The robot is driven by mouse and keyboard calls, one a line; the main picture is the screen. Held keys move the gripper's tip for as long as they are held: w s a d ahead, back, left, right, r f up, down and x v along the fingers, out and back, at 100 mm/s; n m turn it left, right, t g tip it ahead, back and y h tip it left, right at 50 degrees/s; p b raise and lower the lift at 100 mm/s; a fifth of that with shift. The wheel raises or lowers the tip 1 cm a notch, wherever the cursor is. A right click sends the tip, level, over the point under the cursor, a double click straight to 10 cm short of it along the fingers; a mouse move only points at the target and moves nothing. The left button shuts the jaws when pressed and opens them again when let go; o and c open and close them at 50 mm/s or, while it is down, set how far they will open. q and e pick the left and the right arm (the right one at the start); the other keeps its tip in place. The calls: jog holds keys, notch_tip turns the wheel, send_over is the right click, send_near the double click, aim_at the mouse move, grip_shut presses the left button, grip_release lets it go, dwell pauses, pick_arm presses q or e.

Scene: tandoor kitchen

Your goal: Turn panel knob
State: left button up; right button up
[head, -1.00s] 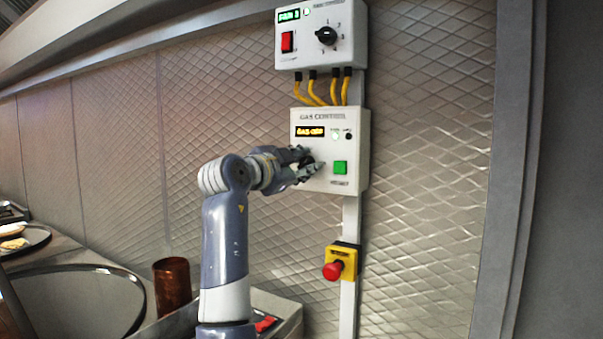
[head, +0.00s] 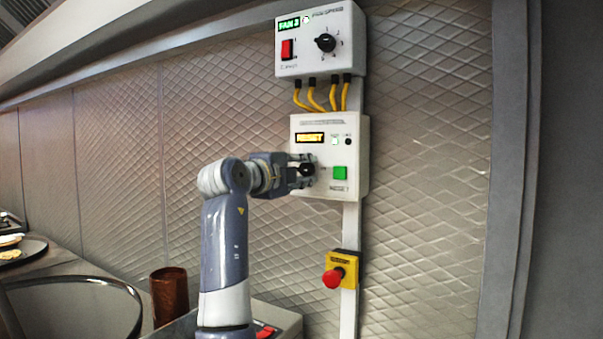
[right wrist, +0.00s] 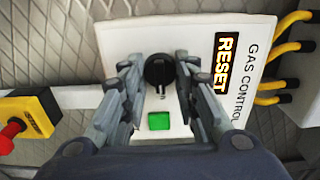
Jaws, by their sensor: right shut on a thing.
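The lower panel box, marked GAS CONTROL (head: 355,155), is white and wall-mounted. It has an orange display (head: 310,138) that reads RESET in the right wrist view (right wrist: 227,63), a green button (head: 339,173) and a black knob (right wrist: 160,71). My right gripper (head: 305,170) reaches the panel from the left and is shut on the knob, one finger on each side. In the head view the fingers partly hide the knob. In the right wrist view the gripper (right wrist: 160,80) straddles it above the green button (right wrist: 159,121). My left gripper is not in view.
Above is a fan box (head: 345,45) with a red switch and its own black knob (head: 325,43). Yellow cables (head: 333,97) join the boxes. A red emergency button (head: 333,278) sits below. A brown cup (head: 170,293) and a large round opening (head: 75,310) are at lower left.

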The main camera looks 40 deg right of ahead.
jog(key=shift+f, duration=0.1)
dwell(0.5)
jog(key=o, duration=1.1)
jog(key=shift+c, duration=0.2)
jog(key=v, duration=1.2)
jog(key=shift+r, duration=0.2)
